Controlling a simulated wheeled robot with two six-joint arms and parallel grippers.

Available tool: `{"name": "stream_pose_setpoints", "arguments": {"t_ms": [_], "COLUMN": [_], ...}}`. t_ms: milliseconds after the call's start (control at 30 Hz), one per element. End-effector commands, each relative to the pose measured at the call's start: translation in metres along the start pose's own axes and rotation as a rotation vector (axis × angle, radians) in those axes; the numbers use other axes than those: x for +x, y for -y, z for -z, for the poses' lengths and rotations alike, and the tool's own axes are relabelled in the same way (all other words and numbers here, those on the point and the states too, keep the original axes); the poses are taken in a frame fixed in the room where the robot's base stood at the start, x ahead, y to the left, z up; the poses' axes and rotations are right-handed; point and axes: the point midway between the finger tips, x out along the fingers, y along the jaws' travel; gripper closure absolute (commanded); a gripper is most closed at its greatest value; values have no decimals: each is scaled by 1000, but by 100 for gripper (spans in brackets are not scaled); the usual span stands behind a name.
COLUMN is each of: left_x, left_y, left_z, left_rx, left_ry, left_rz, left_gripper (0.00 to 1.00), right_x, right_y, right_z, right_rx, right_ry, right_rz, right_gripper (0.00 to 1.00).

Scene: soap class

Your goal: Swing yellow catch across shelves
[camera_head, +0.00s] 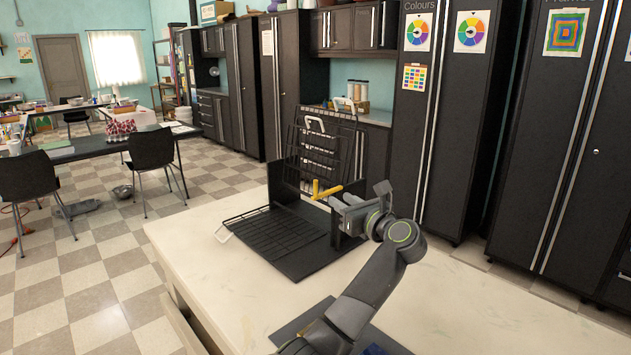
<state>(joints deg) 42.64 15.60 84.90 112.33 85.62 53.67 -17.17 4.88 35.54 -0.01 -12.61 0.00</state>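The yellow catch (327,190) is a small bright bar with a short upright part, at the front edge of the black shelf unit. The black wire shelves (262,231) stand on the pale table; one rack lies low and flat, and others with white handles stand upright behind it. My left gripper (341,204) is just right of the catch, with its grey fingers pointing left towards it. I cannot tell whether the fingers touch the catch or how far they are apart. The wrist hides part of the unit's right side. My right gripper is not in view.
The pale table (460,290) is bare right of my arm. A dark flat panel (300,318) lies near its front edge. Tall black cabinets (545,150) stand behind. Black chairs (153,150) and a dark table (95,146) are far left.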

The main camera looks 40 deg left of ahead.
Motion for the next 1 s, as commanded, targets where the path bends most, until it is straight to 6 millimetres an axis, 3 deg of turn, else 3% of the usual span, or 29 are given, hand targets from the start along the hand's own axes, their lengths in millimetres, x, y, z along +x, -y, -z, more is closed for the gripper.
{"name": "stream_pose_setpoints", "arguments": {"t_ms": [300,500,700,1000], "left_x": [73,106,122,126], "left_y": [-2,0,0,0], "left_z": [-4,-3,-1,0], "left_rx": [4,2,1,0], "left_ry": [2,2,1,1], "left_rz": [-4,-1,0,1], "left_gripper": [72,72,72,72], "right_x": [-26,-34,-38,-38], "right_y": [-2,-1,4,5], "right_z": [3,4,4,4], "right_rx": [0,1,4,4], "right_ry": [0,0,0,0], "right_rz": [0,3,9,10], "right_gripper": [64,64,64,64]}}
